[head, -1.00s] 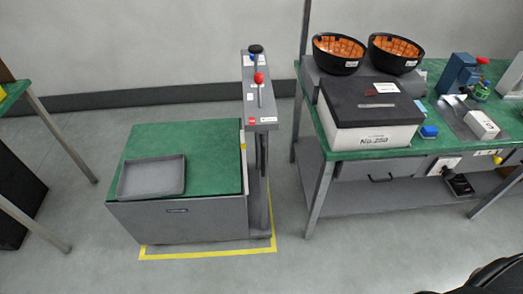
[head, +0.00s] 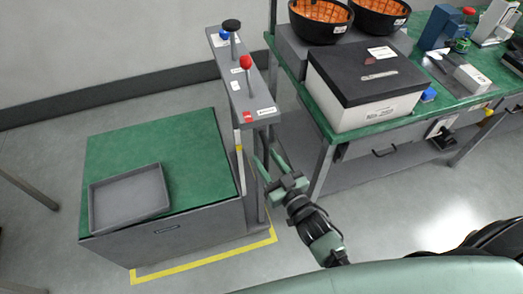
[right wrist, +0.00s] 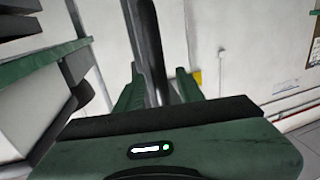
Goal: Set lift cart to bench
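The lift cart has a green top (head: 110,140) and a grey body, and stands left of the bench. A grey post panel (head: 245,95) rises at its right side. The panel carries a red-knobbed lever (head: 246,63), a black knob (head: 231,25) and a blue button (head: 223,34). The bench (head: 300,85) has a green top. My right gripper (head: 266,156) is open, below the panel's near end and close to the post. In the right wrist view its two fingers (right wrist: 160,88) stand apart, with a dark upright between or behind them. My left gripper is out of view.
An empty grey tray (head: 130,197) lies on the cart top. A yellow floor outline (head: 205,260) runs round the cart base. A black-lidded white box (head: 365,90) and two black bowls (head: 320,20) stand on the bench. Open floor lies left of the cart.

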